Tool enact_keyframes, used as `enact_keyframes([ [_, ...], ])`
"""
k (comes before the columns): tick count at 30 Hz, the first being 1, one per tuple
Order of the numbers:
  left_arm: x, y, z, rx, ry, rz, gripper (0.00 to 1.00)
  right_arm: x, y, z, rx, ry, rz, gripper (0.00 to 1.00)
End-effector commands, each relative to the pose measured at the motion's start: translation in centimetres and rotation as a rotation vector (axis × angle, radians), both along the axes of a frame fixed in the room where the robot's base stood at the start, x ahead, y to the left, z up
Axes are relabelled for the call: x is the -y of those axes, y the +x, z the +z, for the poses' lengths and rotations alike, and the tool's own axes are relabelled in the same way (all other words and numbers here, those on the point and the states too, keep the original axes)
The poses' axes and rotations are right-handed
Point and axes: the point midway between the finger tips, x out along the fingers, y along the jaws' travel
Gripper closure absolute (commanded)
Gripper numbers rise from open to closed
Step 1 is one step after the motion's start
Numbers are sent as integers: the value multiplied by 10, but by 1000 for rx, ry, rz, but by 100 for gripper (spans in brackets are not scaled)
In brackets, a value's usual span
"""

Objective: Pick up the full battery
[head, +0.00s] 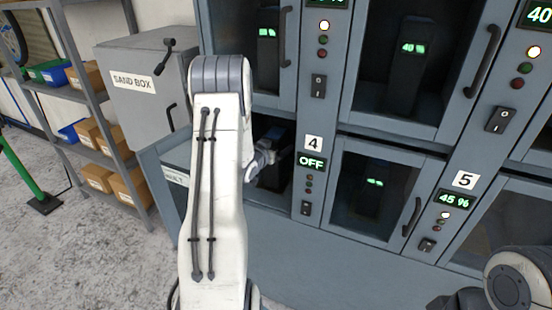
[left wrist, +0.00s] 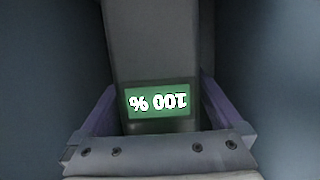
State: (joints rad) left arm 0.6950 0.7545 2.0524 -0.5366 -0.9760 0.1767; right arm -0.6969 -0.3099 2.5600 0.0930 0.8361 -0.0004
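The full battery (left wrist: 150,50) is a grey upright block in the left wrist view, with a green display reading 100 %, seen upside down. My left gripper (left wrist: 160,88) has one finger on each side of it, very close to its edges. I cannot tell whether the fingers touch it. In the head view my left arm reaches into the open lower bay beside the number 4 panel (head: 311,160), whose display reads OFF. My arm hides much of that bay. My right arm shows at the lower right, but its fingers are not in view.
The bay's walls (left wrist: 40,80) stand close on both sides. Other closed bays hold batteries, one upper one (head: 405,65) reading 40. Panel 5 (head: 455,199) reads 45 %. A grey sand box (head: 145,95) and shelves with bins (head: 95,180) stand at the left.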

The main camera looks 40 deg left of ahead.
Motion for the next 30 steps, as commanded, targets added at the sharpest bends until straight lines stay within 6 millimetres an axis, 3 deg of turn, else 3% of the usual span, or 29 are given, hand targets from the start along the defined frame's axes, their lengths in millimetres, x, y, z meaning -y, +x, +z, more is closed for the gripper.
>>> enact_keyframes([
  [1, 0, 0, 0, 0, 0, 0, 15, 0, 0, 0, 0, 0, 0, 73],
  [6, 0, 0, 0, 0, 0, 0, 80, 0, 0, 0, 0, 0, 0, 73],
  [8, 0, 0, 0, 0, 0, 0, 100, 0, 0, 0, 0, 0, 0, 73],
  [20, -1, -1, 10, 13, 7, 1, 100, 0, 0, 0, 0, 0, 0, 73],
  [30, 0, -2, 53, 16, 8, 0, 100, 0, 0, 3, 0, 0, 0, 73],
])
